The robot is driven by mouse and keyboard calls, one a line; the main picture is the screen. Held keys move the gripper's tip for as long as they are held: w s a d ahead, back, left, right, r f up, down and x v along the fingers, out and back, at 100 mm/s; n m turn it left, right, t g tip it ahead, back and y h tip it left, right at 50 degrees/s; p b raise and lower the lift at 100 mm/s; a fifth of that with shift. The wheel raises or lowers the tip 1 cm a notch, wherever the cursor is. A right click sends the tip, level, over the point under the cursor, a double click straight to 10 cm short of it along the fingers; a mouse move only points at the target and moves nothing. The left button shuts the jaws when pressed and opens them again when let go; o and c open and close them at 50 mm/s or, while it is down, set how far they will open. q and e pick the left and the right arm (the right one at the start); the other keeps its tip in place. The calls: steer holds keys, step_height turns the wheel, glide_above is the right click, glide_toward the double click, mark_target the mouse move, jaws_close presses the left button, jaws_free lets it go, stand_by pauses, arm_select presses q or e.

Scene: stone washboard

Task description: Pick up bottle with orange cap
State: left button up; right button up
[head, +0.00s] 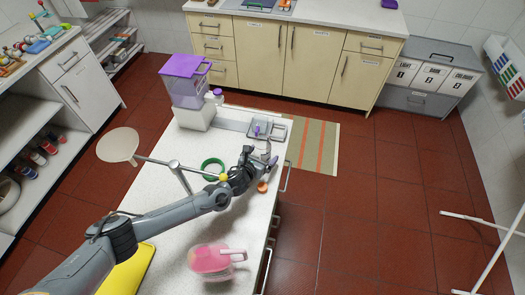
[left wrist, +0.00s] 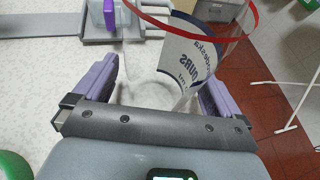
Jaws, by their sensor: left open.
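A small round orange thing (head: 262,187), perhaps the orange cap, shows near the right edge of the white counter (head: 188,222) in the head view; I cannot make out a bottle body under it. My left gripper (head: 262,158) is just beyond it, over the counter's right edge. In the left wrist view my gripper (left wrist: 158,88) is open, with purple fingers apart. A clear vessel with a red ring (left wrist: 252,20) and a white label (left wrist: 190,58) with reversed lettering stands between and beyond the fingers. I cannot tell whether they touch it. My right gripper is not in view.
A purple-lidded dispenser (head: 186,82), a white bottle with a purple cap (head: 218,97) and a grey tray (head: 279,131) stand at the far end. A green ring (head: 212,165) lies left of my gripper. A pink jug (head: 208,260) stands nearer. Red floor lies right.

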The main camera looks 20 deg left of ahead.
arm_select(q)
steer(key=shift+w, duration=0.1)
steer(key=c, duration=1)
steer(key=shift+c, duration=0.2)
